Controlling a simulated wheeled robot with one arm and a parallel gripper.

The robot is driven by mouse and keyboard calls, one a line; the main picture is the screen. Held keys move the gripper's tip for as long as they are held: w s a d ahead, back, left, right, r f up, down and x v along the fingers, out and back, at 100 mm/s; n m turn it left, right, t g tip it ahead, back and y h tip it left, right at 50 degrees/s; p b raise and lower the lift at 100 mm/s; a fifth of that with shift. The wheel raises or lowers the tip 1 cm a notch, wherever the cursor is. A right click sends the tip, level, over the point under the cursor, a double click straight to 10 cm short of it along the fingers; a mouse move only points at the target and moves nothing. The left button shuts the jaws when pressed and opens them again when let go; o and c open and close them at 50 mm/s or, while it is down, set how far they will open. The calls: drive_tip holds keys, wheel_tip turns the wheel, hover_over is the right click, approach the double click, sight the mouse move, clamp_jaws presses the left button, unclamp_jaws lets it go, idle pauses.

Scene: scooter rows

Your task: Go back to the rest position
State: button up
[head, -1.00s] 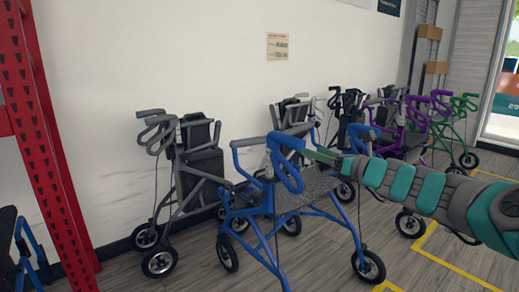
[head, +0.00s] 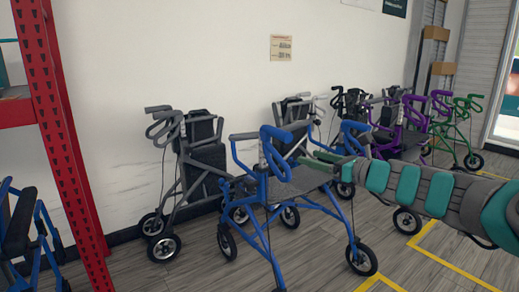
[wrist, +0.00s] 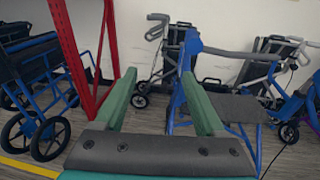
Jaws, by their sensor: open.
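My gripper (wrist: 158,78) is open and empty in the wrist view, its two green fingers apart and pointing away. In the head view my grey and teal arm reaches in from the right, and its green end (head: 325,157) overlaps the blue walker (head: 295,183) in the picture. I cannot tell whether they touch. The blue walker also shows in the wrist view (wrist: 230,105), behind the right finger. A grey walker (head: 207,158) stands behind it by the wall.
A red rack post (head: 65,130) rises at the left, with a blue wheeled chair (head: 18,225) beside it. More walkers, including a purple one (head: 405,140) and a green one (head: 462,130), line the wall. Yellow tape (head: 455,262) marks grey floor at the right.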

drive_tip(key=s+a+f+n+g+h, duration=0.1)
drive_tip(key=s+a+f+n+g, duration=0.35)
drive_tip(key=s+a+n, duration=0.45)
drive_tip(key=s+a+f+n+g, duration=0.4)
drive_tip(key=s+a+n+g, duration=0.15)
drive_tip(key=s, duration=0.45)
drive_tip(key=s+f+n+g+h, duration=0.1)
drive_tip(key=s+f+n+h, duration=0.2)
drive_tip(key=s+f+n, duration=0.5)
drive_tip(key=s+d+f+n+g+h, duration=0.1)
drive_tip(key=s+d+f+n+h, duration=0.1)
drive_tip(key=s+d, duration=0.5)
drive_tip(key=s+d+f+n+g+h, duration=0.2)
drive_tip(key=s+d+f+h, duration=0.3)
drive_tip(key=s+d, duration=0.3)
drive_tip(key=s+n, duration=0.1)
drive_tip(key=s, duration=0.2)
drive_tip(key=shift+s+f+g+h, duration=0.25)
drive_tip(key=shift+s+g+h, duration=0.05)
drive_tip(key=shift+s+h, duration=0.1)
idle(0.4)
